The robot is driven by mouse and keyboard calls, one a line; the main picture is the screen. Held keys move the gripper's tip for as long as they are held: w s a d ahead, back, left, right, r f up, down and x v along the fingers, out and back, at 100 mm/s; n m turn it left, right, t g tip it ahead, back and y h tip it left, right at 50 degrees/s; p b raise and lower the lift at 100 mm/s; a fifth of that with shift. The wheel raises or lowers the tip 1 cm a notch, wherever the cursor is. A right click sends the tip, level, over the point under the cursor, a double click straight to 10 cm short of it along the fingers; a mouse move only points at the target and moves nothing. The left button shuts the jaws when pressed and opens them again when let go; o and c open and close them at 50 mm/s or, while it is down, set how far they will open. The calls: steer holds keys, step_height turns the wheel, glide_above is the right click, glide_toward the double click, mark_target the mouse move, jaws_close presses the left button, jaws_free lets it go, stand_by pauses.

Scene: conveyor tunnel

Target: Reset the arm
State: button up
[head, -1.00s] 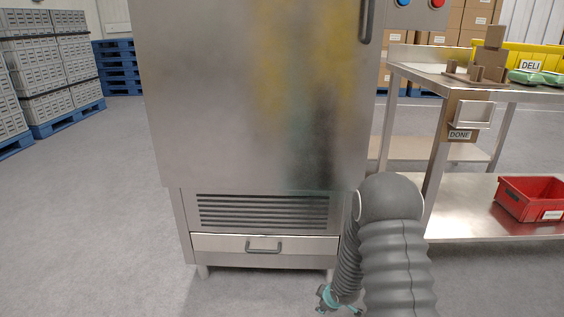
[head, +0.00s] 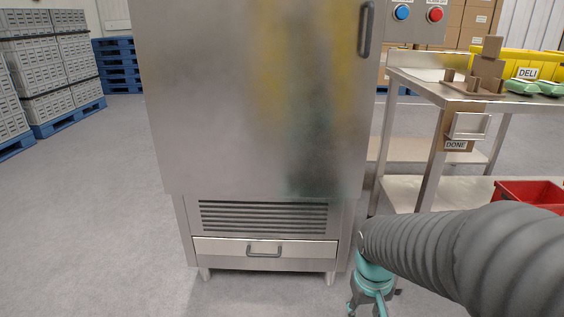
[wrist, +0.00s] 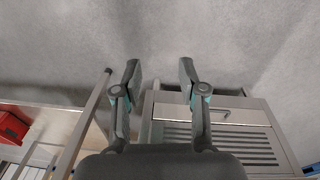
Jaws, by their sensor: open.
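My gripper (wrist: 160,72) is open and empty in the wrist view, its two fingers apart over bare grey floor. In the head view my gripper (head: 368,308) hangs low at the bottom, just right of the steel cabinet, with its fingertips near or past the picture's lower edge. My grey ribbed arm crosses the lower right of the head view. The steel cabinet (head: 240,110) stands upright with its large door closed. Its lower drawer (head: 222,247) is shut, and the drawer front also shows in the wrist view (wrist: 180,113).
Stacked grey crates (head: 55,65) stand far left. The left floor is clear.

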steer(key=s+r+t+p, duration=0.2)
steer(key=s+r, duration=0.2)
steer(key=r, duration=0.4)
steer(key=s+a+r+t+p, duration=0.1)
steer(key=s+r, duration=0.3)
steer(key=r, duration=0.4)
steer(key=shift+a+r+m+t+y+p, duration=0.3)
steer(key=shift+t+p, duration=0.1)
steer(key=shift+t, duration=0.4)
